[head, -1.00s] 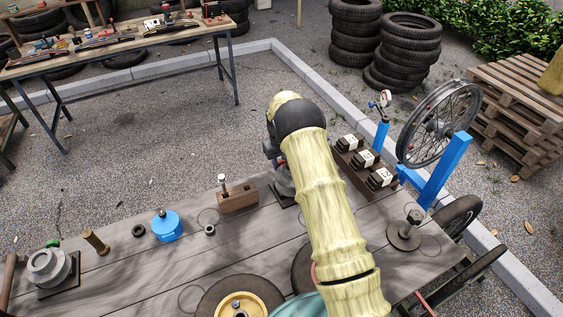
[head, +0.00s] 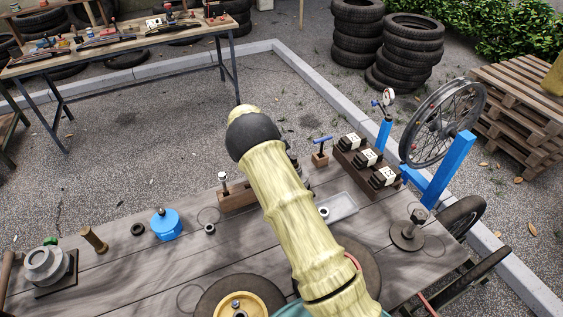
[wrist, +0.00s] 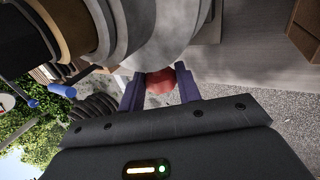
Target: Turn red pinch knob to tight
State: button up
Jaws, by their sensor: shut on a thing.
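The red pinch knob (wrist: 160,81) shows in the wrist view between the two dark purple fingers of my gripper (wrist: 160,90). The fingers are shut on it, one on each side. A large grey rounded metal body (wrist: 165,42) sits right beyond the knob and hides part of it. In the head view my pale yellow arm crosses the middle of the bench and hides the gripper and the knob. I cannot read the knob's turn angle or any tight mark.
The wooden bench (head: 110,285) holds a blue canister (head: 165,226), a wood block with a pin (head: 233,199), a grey tray (head: 343,207) and a blue T-handle (head: 321,150). A wheel on a blue stand (head: 445,165) is at right.

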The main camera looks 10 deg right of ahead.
jog(key=o, duration=1)
jog(key=shift+c, duration=0.2)
jog(key=b+v, duration=0.1)
jog(key=v, duration=1.6)
jog(key=shift+r, duration=0.15)
jog(key=shift+a, duration=0.1)
